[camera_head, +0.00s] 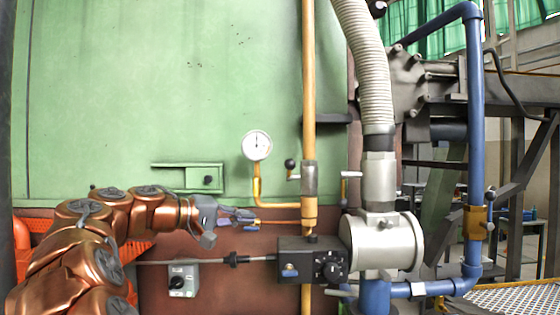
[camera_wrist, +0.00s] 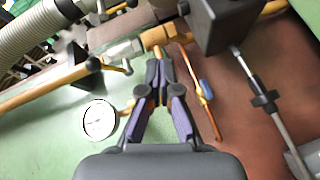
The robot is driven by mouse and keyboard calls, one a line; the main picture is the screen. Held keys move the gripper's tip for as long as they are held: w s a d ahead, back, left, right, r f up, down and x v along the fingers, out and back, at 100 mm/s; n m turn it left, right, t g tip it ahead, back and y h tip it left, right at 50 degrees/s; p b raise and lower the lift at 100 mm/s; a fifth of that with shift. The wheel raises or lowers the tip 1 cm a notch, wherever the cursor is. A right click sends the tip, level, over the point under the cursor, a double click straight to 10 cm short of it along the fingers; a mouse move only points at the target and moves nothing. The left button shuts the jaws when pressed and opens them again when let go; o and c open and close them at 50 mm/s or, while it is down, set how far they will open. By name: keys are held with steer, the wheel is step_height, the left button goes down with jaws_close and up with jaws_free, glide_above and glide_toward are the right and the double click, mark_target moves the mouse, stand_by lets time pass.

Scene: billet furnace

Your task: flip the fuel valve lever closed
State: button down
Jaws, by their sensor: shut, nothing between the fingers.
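A valve with a silver body (camera_head: 309,178) sits on the vertical yellow pipe. Its short lever with a black ball knob (camera_head: 290,164) sticks out to the left, the knob standing up. In the wrist view the knob (camera_wrist: 93,64) shows left of the fingertips, beside the silver valve body (camera_wrist: 122,51). My gripper (camera_head: 254,216) is shut and empty, below and left of the lever and apart from it. The closed fingers (camera_wrist: 158,62) point toward the yellow pipe in the wrist view. I cannot tell how far the lever is turned.
A round gauge (camera_head: 256,145) on a bent yellow pipe stands just above my gripper. A thin rod with a blue part (camera_wrist: 205,89) runs close beside the fingers. A black control box (camera_head: 312,260) lies below. A blue pipe (camera_head: 474,120) with a brass valve (camera_head: 475,222) stands at right.

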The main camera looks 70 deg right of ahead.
mark_target(290, 170)
steer(key=w+d+r+m+g+h+p, duration=0.1)
steer(key=d+r+m+g, duration=0.15)
steer(key=r, duration=0.25)
steer(key=w+d+r+m+g+h, duration=0.1)
steer(key=d+r+g, duration=0.15)
steer(key=r, duration=0.25)
steer(key=p+x, duration=0.2)
steer(key=x, duration=0.7)
steer(key=shift+d+p, duration=0.3)
steer(key=shift+d, duration=0.1)
